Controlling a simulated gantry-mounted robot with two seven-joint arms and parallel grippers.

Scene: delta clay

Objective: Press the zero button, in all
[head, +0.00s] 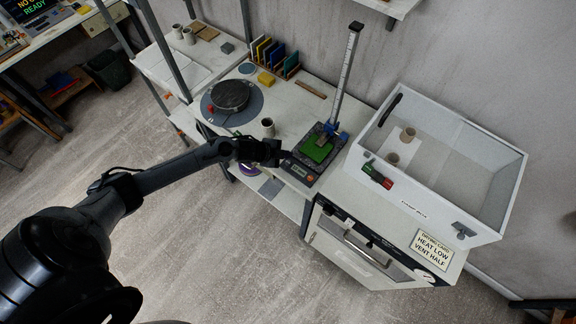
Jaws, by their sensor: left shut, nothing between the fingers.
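A dark device with a small front panel (297,168) stands on the white table. A small orange spot, which looks like a button (308,178), shows at the panel's right end. A green block (317,149) sits on the device's dark plate. A tall ruled column (346,75) rises behind it. My left gripper (287,156) is shut and empty, its tips close to the left end of the panel. I cannot tell whether they touch it. Any lettering on the button is too small to read. My right gripper is not in view.
A round dark turntable (230,96) and a small cup (267,127) stand left of the device. A white open-topped box (472,222) with cups inside stands to the right, with a red-and-green control (377,175) at its front. A white oven-like cabinet (350,262) is below.

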